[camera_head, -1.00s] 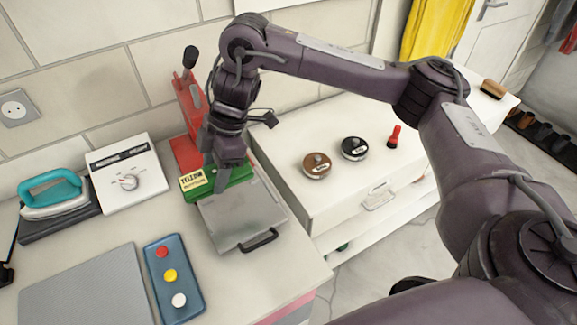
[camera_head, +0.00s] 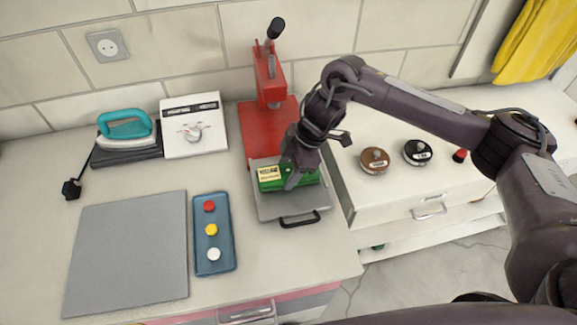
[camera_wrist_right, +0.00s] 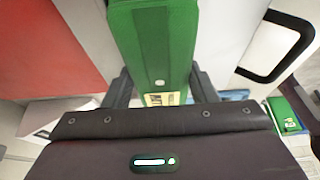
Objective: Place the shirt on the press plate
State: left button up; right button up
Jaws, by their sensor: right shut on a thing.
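The shirt is a green folded, box-like bundle (camera_head: 270,184) with a pale yellow label. My right gripper (camera_head: 292,178) is shut on it from above. In the right wrist view the shirt (camera_wrist_right: 153,40) sits between the two fingers of the gripper (camera_wrist_right: 162,88), with a small pale button on it. The press plate (camera_head: 298,206) is a grey square with a black handle at its front. The shirt is over the back half of the plate; whether it touches the plate I cannot tell. My left gripper is not in view.
The red press (camera_head: 268,125) stands directly behind the plate. A blue tray (camera_head: 214,240) with three coloured buttons, a grey mat (camera_head: 130,255), a teal iron (camera_head: 125,127) and a white dial box (camera_head: 193,125) are to the left. Two round tins (camera_head: 374,160) (camera_head: 417,152) stand right.

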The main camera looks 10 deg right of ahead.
aim_at(288, 169)
jog(key=shift+f, duration=0.1)
jog(key=shift+f, duration=0.1)
jog(key=o, duration=1)
jog(key=b+v, duration=0.1)
jog(key=v, duration=0.4)
jog(key=shift+w+d, duration=0.1)
jog(key=v, duration=0.7)
